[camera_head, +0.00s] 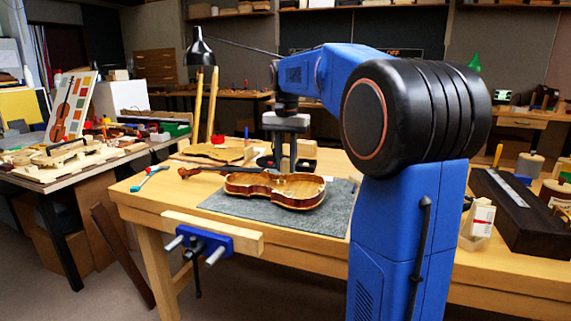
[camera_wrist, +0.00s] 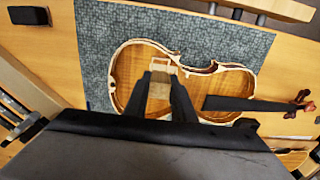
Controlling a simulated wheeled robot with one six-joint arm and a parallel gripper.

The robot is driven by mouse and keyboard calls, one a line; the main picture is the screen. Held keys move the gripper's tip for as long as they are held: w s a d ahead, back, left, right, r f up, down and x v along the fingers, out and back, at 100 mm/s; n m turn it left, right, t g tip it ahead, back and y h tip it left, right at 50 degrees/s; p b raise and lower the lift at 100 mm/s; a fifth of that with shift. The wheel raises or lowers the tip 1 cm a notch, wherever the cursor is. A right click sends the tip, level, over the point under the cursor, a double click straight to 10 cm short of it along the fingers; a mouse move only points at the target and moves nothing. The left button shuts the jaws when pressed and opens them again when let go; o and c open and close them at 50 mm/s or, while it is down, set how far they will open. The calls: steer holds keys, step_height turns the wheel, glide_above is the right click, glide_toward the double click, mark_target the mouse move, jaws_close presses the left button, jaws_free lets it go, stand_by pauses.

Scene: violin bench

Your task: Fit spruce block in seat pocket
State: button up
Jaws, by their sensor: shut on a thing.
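The open violin body (camera_head: 285,188), with pale rims, lies on a grey mat (camera_head: 222,204) on the bench. It also shows in the wrist view (camera_wrist: 132,68). My gripper (camera_wrist: 163,84) is shut on a pale spruce block (camera_wrist: 160,92), held between its two dark fingers over the body's interior. Just beyond the fingertips, a pale notched part (camera_wrist: 160,60) sits near the body's rim; it may be the seat pocket, partly hidden by the gripper. In the head view my gripper (camera_head: 285,165) is at the body's far side, and the block cannot be made out there.
A violin neck with dark fingerboard (camera_wrist: 240,104) lies beside the body. A violin plate (camera_head: 215,152) lies at the bench's back. A blue vise (camera_head: 205,240) is on the front edge. A long dark case (camera_head: 520,212) stands at the right. The mat's front is clear.

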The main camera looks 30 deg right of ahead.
mark_target(286, 160)
steer(key=shift+f, duration=2.9)
steer(key=shift+f, duration=0.9)
steer(key=o, duration=1.1)
steer(key=shift+c, duration=0.2)
steer(key=shift+o, duration=0.2)
steer(key=shift+r, duration=0.1)
step_height(286, 160, up, 17)
steer(key=shift+r, duration=0.15)
